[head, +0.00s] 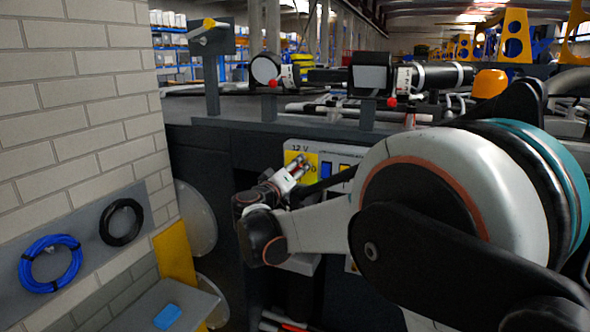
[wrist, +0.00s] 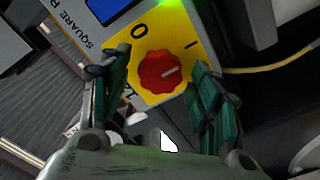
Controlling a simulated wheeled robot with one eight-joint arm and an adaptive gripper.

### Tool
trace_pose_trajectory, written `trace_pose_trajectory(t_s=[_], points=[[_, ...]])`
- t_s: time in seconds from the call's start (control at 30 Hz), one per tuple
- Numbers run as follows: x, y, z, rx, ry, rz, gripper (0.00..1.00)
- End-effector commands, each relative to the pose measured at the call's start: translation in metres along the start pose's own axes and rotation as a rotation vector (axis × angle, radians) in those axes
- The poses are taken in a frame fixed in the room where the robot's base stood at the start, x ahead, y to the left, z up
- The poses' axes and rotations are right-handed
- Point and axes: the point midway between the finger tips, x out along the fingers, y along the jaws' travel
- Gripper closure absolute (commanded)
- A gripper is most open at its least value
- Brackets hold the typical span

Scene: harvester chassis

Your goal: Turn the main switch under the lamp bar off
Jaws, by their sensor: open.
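The main switch is a red round knob (wrist: 160,71) on a yellow plate (wrist: 150,42) marked O and I. Its white mark points right, to the I side of the plate, in the wrist view. The yellow plate (head: 291,157) also shows in the head view on a pale 12 V panel (head: 318,151), partly hidden by my gripper. My gripper (wrist: 160,82) is open, with one green-padded finger on each side of the knob. The fingers look apart from the knob; their exact depth is hard to tell. In the head view my gripper (head: 297,168) is at the panel.
A blue rocker (head: 326,172) sits right of the plate. A green light (wrist: 230,3) glows on the panel. Round lamps (head: 266,70) stand above the dark chassis. A yellow cable (wrist: 270,66) runs right of the switch. A brick wall (head: 85,85) stands at left.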

Motion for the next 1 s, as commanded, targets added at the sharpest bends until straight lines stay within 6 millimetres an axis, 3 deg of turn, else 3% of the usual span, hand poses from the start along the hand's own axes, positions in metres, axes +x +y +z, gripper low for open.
trace_pose_trajectory(t_s=[0.37,0.6,1.0], points=[[0.0064,-0.0004,0.0002,0.000,0.000,0.000,0.43],[0.0062,-0.0003,0.0002,0.000,0.000,0.000,0.88],[0.0060,-0.0013,0.0011,-0.054,0.000,0.000,0.88]])
